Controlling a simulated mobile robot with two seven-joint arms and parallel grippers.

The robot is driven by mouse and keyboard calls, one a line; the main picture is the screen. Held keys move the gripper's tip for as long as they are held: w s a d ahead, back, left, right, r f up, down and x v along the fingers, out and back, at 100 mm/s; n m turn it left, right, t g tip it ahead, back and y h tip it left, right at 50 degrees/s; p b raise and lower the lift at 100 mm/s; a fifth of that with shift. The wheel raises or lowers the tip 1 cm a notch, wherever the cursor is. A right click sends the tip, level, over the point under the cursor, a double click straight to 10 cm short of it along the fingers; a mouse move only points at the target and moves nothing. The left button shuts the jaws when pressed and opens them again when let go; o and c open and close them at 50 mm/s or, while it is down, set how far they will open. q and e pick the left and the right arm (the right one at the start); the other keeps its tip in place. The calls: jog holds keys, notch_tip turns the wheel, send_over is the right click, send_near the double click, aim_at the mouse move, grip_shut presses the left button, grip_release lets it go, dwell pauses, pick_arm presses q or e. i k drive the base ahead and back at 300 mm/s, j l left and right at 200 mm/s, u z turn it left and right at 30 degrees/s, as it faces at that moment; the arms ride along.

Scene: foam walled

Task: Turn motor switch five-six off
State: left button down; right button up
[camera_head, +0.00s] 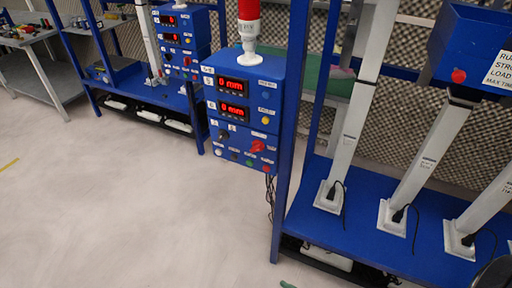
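A blue control box (243,110) stands in the middle, fixed to a blue frame post. It has two red displays, the upper one (233,86) and the lower one (233,112), both reading 0 mm. Below them are a black rotary knob (223,135) and a red rotary switch (257,146), with small buttons beneath. A similar blue box (181,40) with red displays stands farther back. The labels are too small to read, so I cannot tell which switch is five-six or its position. Neither of my grippers is in view.
A red beacon (248,12) tops the nearer box. A blue bench (365,236) with tilted pale columns and black cables fills the right. A blue hopper (470,50) hangs upper right. A grey table (38,62) stands far left. The pale floor (110,210) in front is clear.

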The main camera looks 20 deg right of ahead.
aim_at(258, 145)
jog(key=i+j+z, duration=0.25)
jog(key=i, duration=0.15)
jog(key=i+j+z, duration=0.25)
jog(key=i, duration=0.2)
jog(key=j+z, duration=0.35)
jog(key=j, duration=0.55)
jog(key=i, duration=0.1)
